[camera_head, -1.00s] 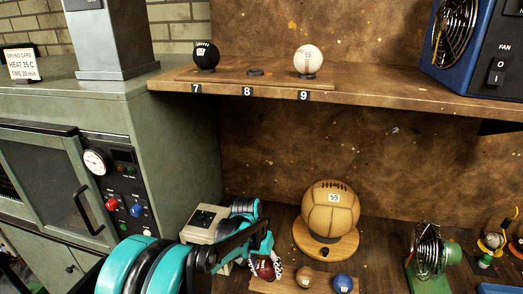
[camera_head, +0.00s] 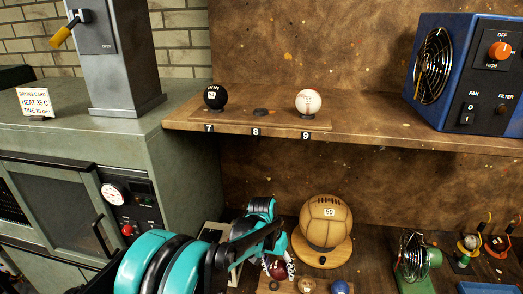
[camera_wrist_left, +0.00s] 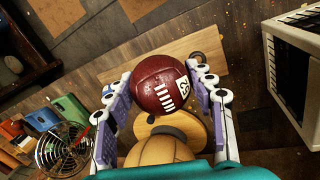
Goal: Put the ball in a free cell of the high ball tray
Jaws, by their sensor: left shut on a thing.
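My left gripper (camera_head: 276,263) is shut on a dark red ball (camera_head: 278,269), low in front of the shelf. In the left wrist view the ball (camera_wrist_left: 160,82) sits between both fingers (camera_wrist_left: 160,95), its white lacing and label showing. The high ball tray (camera_head: 232,114) is a wooden board on the shelf with cells marked 7, 8 and 9. A black ball (camera_head: 215,96) is in cell 7 and a white ball (camera_head: 308,102) in cell 9. Cell 8 (camera_head: 260,112) is empty, its dark ring bare. My right gripper is not in view.
A large tan ball (camera_head: 326,220) on a round wooden stand (camera_head: 340,252) is right of my left gripper. A brown ball (camera_head: 306,286) and a blue ball (camera_head: 340,287) lie low in front. A green cabinet (camera_head: 180,180) is left.

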